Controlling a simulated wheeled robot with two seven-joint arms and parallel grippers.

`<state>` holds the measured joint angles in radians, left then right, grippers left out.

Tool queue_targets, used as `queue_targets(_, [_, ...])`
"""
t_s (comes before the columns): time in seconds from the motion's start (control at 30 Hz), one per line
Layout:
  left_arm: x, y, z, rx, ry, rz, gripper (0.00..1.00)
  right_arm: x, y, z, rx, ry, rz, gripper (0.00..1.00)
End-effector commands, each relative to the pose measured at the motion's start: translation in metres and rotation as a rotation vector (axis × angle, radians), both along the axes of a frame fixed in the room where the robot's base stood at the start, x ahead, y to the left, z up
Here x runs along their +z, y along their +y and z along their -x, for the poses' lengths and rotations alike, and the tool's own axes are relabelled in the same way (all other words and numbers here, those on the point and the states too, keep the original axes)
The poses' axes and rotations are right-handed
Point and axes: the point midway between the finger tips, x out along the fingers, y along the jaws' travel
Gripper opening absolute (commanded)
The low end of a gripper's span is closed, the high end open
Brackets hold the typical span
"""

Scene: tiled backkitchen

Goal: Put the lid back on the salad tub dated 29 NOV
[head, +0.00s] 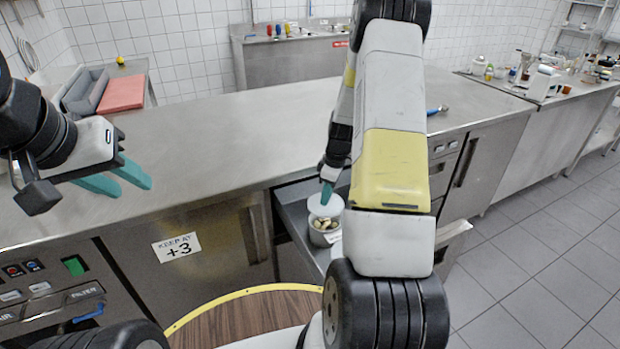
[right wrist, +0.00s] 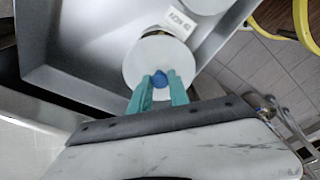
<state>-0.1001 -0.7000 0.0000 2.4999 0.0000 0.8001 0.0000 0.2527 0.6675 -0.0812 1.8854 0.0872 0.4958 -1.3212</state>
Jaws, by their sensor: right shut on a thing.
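My right gripper (head: 327,192) is shut on the blue knob (right wrist: 160,79) of a round white lid (head: 322,206). The right wrist view shows the lid (right wrist: 145,62) face on, between the teal fingertips (right wrist: 160,86). In the head view the lid hangs just above a round metal tub (head: 318,240) in an open drawer. Brownish and pale contents still show in the tub below the lid. A white label (right wrist: 180,20) beside the lid appears to read 29 NOV, upside down. My left gripper (head: 124,179) is open and empty above the counter.
The open drawer (head: 297,226) has raised metal walls around the tub. Another pale round thing (right wrist: 205,3) is cut off at the wrist view's top edge. The steel counter (head: 220,140) is largely clear. A red board (head: 122,93) lies at the back left.

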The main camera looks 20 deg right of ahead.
Motion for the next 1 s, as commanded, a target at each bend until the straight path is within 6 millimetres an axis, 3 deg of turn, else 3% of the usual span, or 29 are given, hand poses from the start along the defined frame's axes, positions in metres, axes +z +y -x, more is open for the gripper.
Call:
queue_targets(0.5, [0.000,0.000,0.000,0.000,0.000,0.000,0.36,-0.047,0.000,0.001,-0.001,0.002,0.000,0.00])
queue_targets(1.0, [0.000,0.000,0.000,0.000,0.000,0.000,0.36,-0.058,0.000,0.000,-0.001,0.001,-0.001,0.00])
